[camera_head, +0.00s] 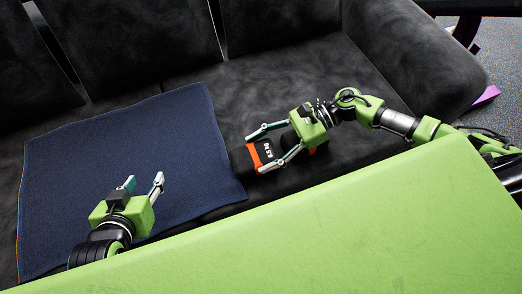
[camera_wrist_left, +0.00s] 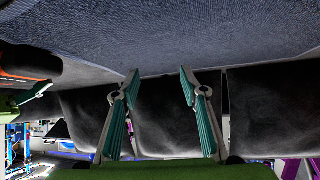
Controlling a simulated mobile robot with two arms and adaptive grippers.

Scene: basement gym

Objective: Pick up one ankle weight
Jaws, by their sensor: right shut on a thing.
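A black ankle weight (camera_head: 267,150) with orange edges and white lettering is on the dark sofa seat, just right of the blue cloth. My right gripper (camera_head: 257,154) has one finger on each side of it and is shut on it. I cannot tell whether the weight is lifted off the seat. My left gripper (camera_head: 144,181) is open and empty over the blue cloth. In the left wrist view its two fingers (camera_wrist_left: 159,79) stand apart with nothing between them.
A dark blue cloth (camera_head: 85,165) lies over the left part of the sofa seat (camera_head: 300,75). The sofa armrest (camera_head: 420,50) rises at the right. My large green body panel covers the lower foreground. A purple item (camera_head: 487,95) lies on the floor beyond the armrest.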

